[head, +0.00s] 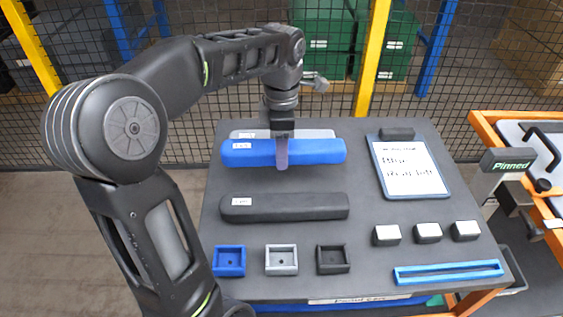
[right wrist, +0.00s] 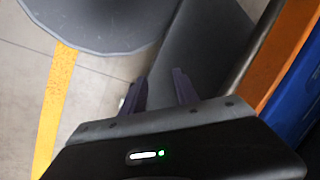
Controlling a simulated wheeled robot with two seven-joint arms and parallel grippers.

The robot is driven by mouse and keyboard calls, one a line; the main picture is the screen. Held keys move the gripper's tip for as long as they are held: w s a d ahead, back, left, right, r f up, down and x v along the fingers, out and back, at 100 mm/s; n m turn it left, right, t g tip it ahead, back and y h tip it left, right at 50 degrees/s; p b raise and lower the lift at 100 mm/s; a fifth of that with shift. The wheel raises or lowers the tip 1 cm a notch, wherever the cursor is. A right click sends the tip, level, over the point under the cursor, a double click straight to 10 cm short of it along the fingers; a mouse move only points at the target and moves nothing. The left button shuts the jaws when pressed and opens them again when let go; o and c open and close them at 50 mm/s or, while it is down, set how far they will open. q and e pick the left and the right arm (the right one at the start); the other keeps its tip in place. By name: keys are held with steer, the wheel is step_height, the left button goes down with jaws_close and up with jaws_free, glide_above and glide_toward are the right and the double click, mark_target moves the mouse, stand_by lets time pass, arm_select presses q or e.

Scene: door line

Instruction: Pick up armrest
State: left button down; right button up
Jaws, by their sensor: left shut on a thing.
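A blue armrest (head: 318,150) with a white label lies lengthwise near the back of the dark table (head: 370,235). My left gripper (head: 282,158) comes down on it from above and is shut on it near its middle. Whether the armrest is lifted off the table I cannot tell. A grey armrest (head: 322,133) lies just behind it, mostly hidden. A black armrest (head: 300,207) with a label lies in front, apart from it. My right gripper (right wrist: 160,85) shows in the right wrist view, its two fingers apart with nothing between them.
A clipboard (head: 411,167) lies at the right back. Blue, grey and black small trays (head: 281,260), several white-topped blocks (head: 428,232) and a blue strip tray (head: 448,272) line the front. An orange-framed stand (head: 490,133) with a "Pinned" sign is at right. Mesh fencing (head: 230,85) runs behind.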

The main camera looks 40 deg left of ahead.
arm_select(q)
step_height(320, 180, up, 4)
steer(key=shift+r, duration=0.2)
stand_by(0.4)
steer(key=c, duration=1.2)
jaws_free()
jaws_close()
steer(key=shift+f, duration=0.1)
